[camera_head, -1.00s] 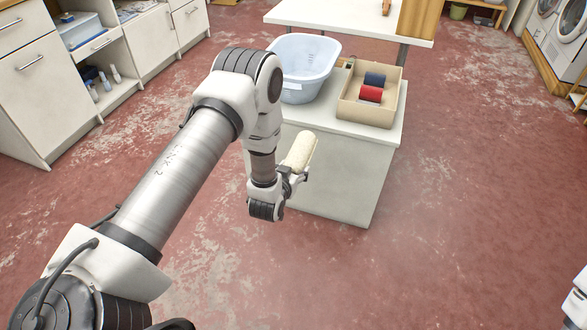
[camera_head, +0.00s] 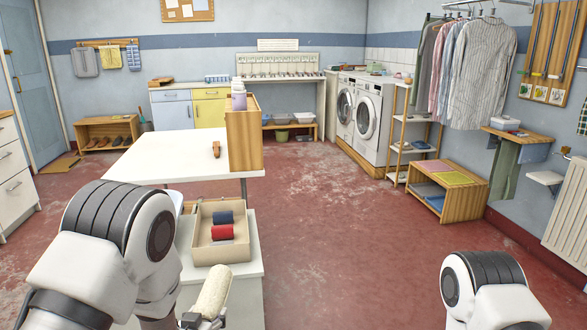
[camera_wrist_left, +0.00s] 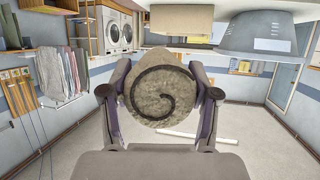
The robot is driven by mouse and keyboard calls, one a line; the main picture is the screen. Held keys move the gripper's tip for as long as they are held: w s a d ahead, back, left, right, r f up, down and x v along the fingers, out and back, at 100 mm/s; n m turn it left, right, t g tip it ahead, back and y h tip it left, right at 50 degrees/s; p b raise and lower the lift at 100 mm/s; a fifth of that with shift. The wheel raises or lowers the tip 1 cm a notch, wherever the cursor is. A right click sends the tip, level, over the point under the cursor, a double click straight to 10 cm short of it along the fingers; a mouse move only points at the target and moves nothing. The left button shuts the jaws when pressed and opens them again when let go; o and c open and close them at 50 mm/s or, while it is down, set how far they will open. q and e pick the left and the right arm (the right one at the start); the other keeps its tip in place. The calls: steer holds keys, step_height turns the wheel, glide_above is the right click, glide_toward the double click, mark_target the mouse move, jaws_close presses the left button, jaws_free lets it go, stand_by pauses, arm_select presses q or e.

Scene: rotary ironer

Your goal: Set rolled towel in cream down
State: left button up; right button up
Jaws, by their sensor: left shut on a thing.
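The cream rolled towel (camera_head: 214,292) is held up in my left gripper (camera_head: 203,321), in front of the low white cabinet. In the left wrist view the towel (camera_wrist_left: 162,88) shows its spiral end, with the fingers of the left gripper (camera_wrist_left: 160,100) pressed on both sides. A shallow tan box (camera_head: 245,250) on the cabinet top (camera_head: 248,285) holds a red roll (camera_head: 222,232) and a dark blue roll (camera_head: 223,217). The towel is apart from the box, nearer to me. Part of my right arm shows at lower right in the head view; its gripper is out of the picture.
A white table (camera_head: 160,160) stands behind the box, with a tall wooden box (camera_head: 243,140) at its right edge. The blue-grey tub (camera_wrist_left: 258,35) shows in the left wrist view. The red floor (camera_head: 350,250) to the right is clear.

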arm_select(q)
steer(key=shift+s+f+p, duration=0.15)
steer(key=shift+s+p, duration=0.2)
steer(key=shift+s, duration=0.85)
steer(key=s+r+p, duration=0.4)
steer(key=r+p, duration=1)
steer(key=r, duration=0.2)
steer(key=s+f, duration=0.4)
steer(key=f, duration=0.1)
steer(key=shift+s+f, duration=0.2)
steer(key=shift+s, duration=0.05)
steer(key=shift+w, duration=0.1)
